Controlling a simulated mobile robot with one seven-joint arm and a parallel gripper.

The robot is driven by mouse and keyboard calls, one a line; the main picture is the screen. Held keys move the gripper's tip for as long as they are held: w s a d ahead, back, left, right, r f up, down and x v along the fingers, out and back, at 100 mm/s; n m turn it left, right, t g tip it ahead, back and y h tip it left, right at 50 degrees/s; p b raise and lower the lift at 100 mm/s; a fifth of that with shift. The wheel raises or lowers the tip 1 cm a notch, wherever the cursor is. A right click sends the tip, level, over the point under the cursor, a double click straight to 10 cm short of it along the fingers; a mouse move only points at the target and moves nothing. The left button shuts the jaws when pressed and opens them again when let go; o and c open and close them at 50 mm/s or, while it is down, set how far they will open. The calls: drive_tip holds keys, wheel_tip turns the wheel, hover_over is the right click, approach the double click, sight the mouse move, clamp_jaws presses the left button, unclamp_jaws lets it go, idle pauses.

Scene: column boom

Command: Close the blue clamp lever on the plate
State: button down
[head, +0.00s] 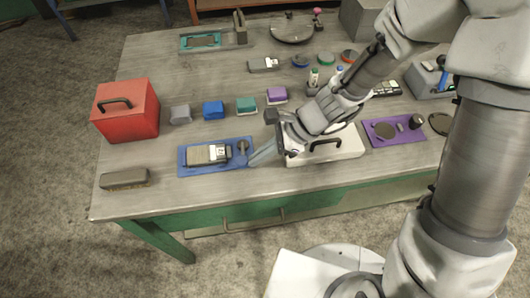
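The blue plate (188,167) lies flat near the front edge of the table. A grey block with a white label (208,154) sits on it, and a dark upright post (242,147) stands near its right end. A blue-grey bar (262,154), which looks like the clamp lever, slants from the plate's right end up to the right, beyond the plate. My gripper (281,139) is at the bar's upper right end. It touches or overlaps the bar; I cannot tell which. Its fingers are too small and hidden to show whether they are open or shut.
A white case with a dark handle (347,145) lies right beside my gripper. A purple tray (382,142) is further right. A red box (126,111) stands at the left, and a grey-brown block (124,179) lies at the front left. Small coloured blocks stand behind the plate.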

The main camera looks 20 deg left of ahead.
sight(245, 167)
drive_tip(key=shift+s+a+b, duration=0.35)
drive_tip(key=shift+s+a, duration=0.65)
drive_tip(key=shift+a, duration=0.3)
